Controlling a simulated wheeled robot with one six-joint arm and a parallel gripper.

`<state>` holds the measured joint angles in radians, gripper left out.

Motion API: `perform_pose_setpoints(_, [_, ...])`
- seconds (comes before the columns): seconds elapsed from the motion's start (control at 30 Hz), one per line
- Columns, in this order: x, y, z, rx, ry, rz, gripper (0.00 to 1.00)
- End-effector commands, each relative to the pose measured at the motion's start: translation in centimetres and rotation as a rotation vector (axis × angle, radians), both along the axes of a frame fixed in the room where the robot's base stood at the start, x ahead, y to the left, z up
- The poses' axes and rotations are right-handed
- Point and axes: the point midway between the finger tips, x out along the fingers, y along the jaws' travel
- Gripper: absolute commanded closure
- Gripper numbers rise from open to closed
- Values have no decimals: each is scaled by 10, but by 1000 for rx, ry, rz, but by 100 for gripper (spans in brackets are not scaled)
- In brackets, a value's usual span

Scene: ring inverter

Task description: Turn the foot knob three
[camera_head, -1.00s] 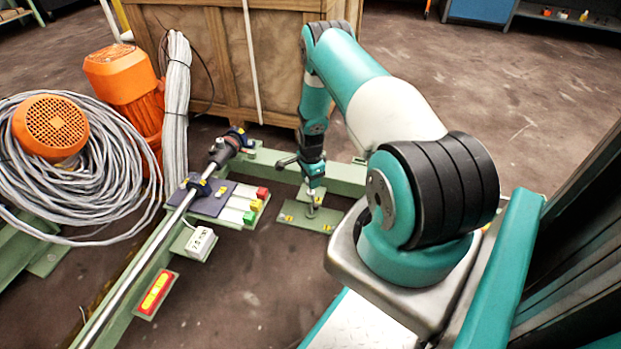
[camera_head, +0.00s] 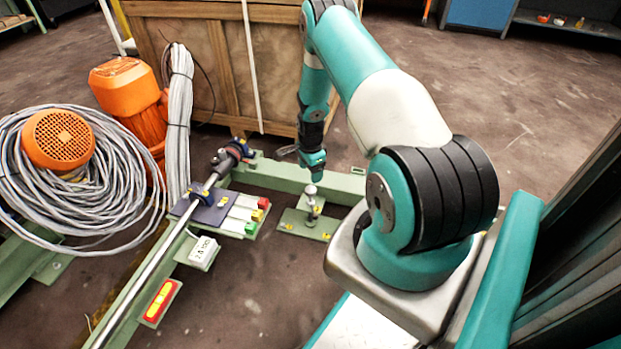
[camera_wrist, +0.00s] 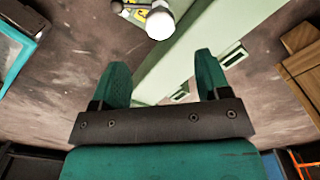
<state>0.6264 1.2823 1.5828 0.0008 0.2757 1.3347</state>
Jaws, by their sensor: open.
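The foot knob (camera_head: 311,190) is a small pale metal knob standing on a green foot plate (camera_head: 294,221) with yellow marks. In the wrist view the knob (camera_wrist: 160,22) is a white round head at the top edge, ahead of the fingertips and outside the jaws. My gripper (camera_head: 317,174) hangs just above the knob in the head view, apart from it. In the wrist view my gripper (camera_wrist: 162,66) has its two teal fingers spread with nothing between them. Any number on the knob cannot be read.
A green frame beam (camera_head: 335,184) runs behind the plate. To the left are a panel with red, yellow and green blocks (camera_head: 250,228), a metal shaft (camera_head: 150,272), cable coils and orange motors (camera_head: 125,88). A wooden crate (camera_head: 215,55) stands behind.

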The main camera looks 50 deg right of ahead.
Motion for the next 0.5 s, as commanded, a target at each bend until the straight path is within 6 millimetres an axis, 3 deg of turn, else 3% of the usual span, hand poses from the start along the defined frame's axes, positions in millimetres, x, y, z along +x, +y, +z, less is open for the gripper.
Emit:
perform_pose_setpoints(0.03, [0,-1,20,-1,-1,0,30])
perform_pose_setpoints(0.2, [0,-1,57,-1,0,-1,30])
perform_pose_setpoints(0.5, [-1,0,86,1,3,-1,30])
